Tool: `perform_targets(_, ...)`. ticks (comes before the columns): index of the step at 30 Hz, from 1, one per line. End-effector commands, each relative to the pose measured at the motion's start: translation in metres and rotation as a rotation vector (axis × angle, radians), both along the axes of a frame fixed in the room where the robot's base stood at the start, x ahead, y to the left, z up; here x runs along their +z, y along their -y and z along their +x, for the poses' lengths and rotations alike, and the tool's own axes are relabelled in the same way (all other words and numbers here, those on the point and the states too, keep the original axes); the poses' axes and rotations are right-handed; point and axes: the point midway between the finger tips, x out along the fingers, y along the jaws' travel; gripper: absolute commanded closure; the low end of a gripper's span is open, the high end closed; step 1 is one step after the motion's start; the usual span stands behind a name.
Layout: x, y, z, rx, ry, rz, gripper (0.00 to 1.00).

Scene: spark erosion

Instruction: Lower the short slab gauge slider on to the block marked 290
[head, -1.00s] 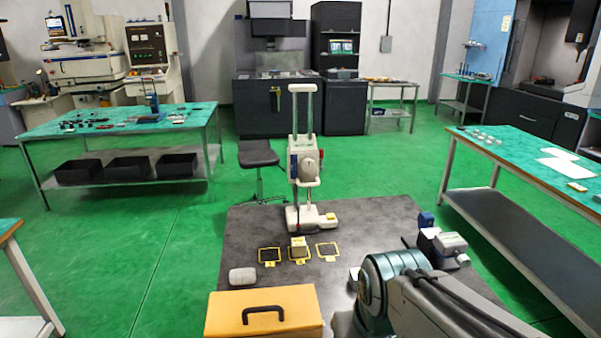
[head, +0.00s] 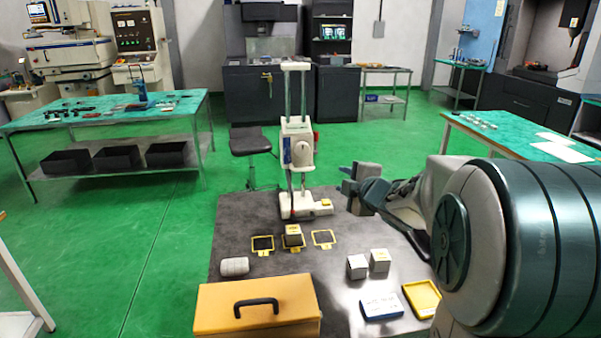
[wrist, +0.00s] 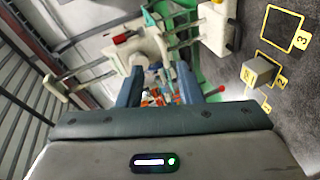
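The gauge (head: 286,160) stands upright at the back of the dark table in the head view, with two posts and a pale slider (head: 300,150) about midway up. It also shows across the top of the wrist view (wrist: 145,45). A small block with a yellow top (head: 325,204) sits at the gauge's base. Another block (head: 293,231) stands at the middle yellow-framed pad and shows in the wrist view (wrist: 258,72). I cannot read 290 on either. My gripper (head: 351,186) is right of the gauge, apart from it. Its blue fingers (wrist: 158,88) are open and appear empty.
Yellow-framed pads (head: 262,244) lie in a row before the gauge. Two pale blocks (head: 357,267), a blue-edged tray (head: 381,306), a yellow tray (head: 423,299), an orange case (head: 225,307) and a rounded pale object (head: 234,266) occupy the table front.

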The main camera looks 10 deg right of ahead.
Motion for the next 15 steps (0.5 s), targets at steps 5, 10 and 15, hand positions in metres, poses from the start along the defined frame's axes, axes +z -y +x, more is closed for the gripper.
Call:
perform_targets(5, -0.008, -0.011, 0.009, 0.173, 0.068, -0.086, 0.68)
perform_targets(10, -0.01, -0.017, 0.015, 0.227, 0.088, -0.107, 0.68)
perform_targets(15, -0.014, -0.027, 0.034, 0.23, 0.087, -0.105, 0.68)
